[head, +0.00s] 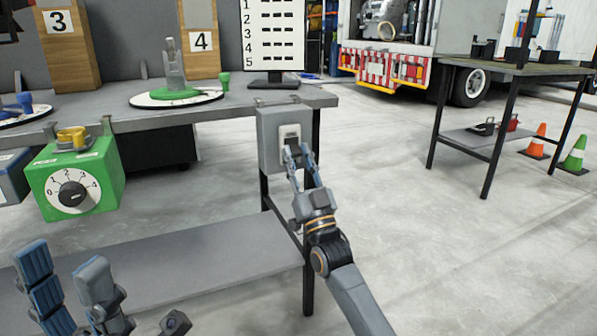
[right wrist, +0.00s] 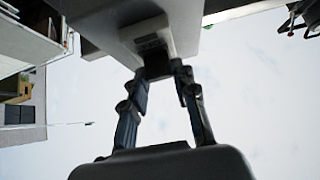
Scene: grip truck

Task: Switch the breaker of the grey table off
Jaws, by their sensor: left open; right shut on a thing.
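The breaker (head: 270,137) is a grey box hung at the right end of the grey table (head: 225,112), with a light plate and a dark switch on its front. My right gripper (head: 298,150) is at the front of the breaker, its fingers shut on the dark switch (right wrist: 157,68). The breaker box (right wrist: 185,25) also shows in the right wrist view above the fingertips. Whether the switch is up or down is hard to tell. My left gripper (head: 65,285) is open and empty at the lower left, away from the breaker.
A green box with a numbered dial (head: 72,195) hangs from the table's front. A low grey shelf (head: 190,265) lies under the table. A second table (head: 510,68), an orange cone (head: 538,142) and a green cone (head: 576,155) stand at right. The floor between is clear.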

